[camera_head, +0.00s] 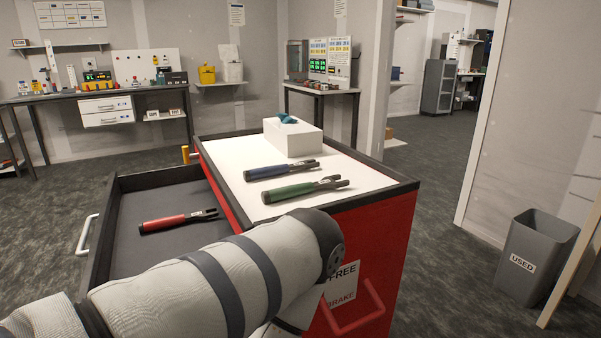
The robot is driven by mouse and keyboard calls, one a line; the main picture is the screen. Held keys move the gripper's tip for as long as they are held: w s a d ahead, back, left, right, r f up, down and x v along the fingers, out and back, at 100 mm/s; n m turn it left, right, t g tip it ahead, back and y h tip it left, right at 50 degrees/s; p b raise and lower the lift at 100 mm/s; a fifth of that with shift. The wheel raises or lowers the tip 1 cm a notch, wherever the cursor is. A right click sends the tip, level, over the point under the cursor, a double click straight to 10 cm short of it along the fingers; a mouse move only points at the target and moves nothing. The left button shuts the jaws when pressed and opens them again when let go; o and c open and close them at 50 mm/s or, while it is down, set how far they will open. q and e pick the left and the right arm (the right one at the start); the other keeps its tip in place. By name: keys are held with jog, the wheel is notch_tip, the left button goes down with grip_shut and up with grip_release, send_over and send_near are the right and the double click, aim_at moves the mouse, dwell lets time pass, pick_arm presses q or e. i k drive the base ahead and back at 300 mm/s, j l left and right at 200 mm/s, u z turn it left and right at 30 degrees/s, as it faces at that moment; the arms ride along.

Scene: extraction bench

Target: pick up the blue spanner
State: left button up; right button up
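The blue spanner (281,170) lies flat on the white top of the red tool cart (228,162), its handle to the left and its open jaw to the right. It lies just in front of a white box and behind a green spanner (305,189), apart from both. A red spanner (180,221) lies in the cart's open drawer (126,186). My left arm crosses the foreground from the lower left, its bent joint in front of the cart's near side. Neither gripper is in view.
The white box (292,138) has a small teal thing (287,118) on it. The cart top has a dark raised rim and a red handle (357,312) on its near side. A grey bin (536,256) marked USED stands at the right. Benches line the back wall.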

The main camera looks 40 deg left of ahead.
aim_at(265, 172)
jog(key=i+l+u, duration=0.15)
jog(key=l+u, duration=0.25)
jog(key=i+l+u, duration=0.1)
jog(key=u, duration=0.25)
jog(key=l+u, duration=0.75)
